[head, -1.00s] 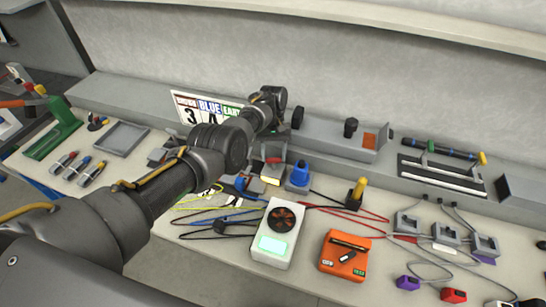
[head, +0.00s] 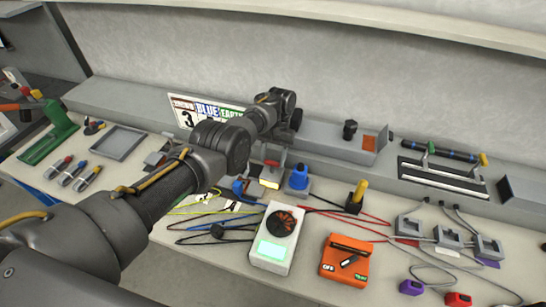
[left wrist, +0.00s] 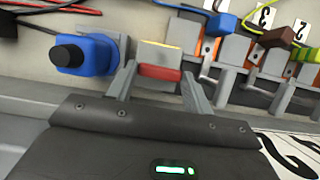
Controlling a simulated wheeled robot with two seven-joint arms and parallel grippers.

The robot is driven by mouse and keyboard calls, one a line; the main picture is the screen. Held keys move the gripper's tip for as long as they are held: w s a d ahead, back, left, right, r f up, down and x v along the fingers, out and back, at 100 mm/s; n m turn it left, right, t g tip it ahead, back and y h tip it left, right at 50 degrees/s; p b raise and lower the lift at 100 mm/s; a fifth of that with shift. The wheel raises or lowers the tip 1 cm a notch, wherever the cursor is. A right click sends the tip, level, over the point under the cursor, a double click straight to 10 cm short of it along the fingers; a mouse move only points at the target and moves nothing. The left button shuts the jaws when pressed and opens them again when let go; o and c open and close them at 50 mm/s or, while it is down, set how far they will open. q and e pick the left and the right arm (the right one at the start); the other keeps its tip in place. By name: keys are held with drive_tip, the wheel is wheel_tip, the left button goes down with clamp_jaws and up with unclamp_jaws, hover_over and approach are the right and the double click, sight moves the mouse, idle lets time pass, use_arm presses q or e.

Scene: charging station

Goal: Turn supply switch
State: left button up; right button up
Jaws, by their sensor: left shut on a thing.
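The switch has a red bar handle (left wrist: 160,72) on a grey block with a pale yellow-edged plate. In the left wrist view my left gripper (left wrist: 160,80) has one finger at each end of the red bar and is shut on it. In the head view the red handle (head: 271,164) shows behind the middle of the bench, left of a blue device. My left arm comes in from the left above the bench, and the fingertips are hard to make out there. My right gripper is not in view.
The blue device with a black knob (left wrist: 82,54) stands close beside the handle. Grey terminal blocks with coloured plugs line the other side. A white meter (head: 273,238), an orange box (head: 345,260) and loose cables lie in front. A grey ledge runs behind.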

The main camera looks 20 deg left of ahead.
use_arm(q)
drive_tip(key=shift+w, duration=0.1)
drive_tip(key=o, duration=1)
drive_tip(key=shift+r, duration=0.1)
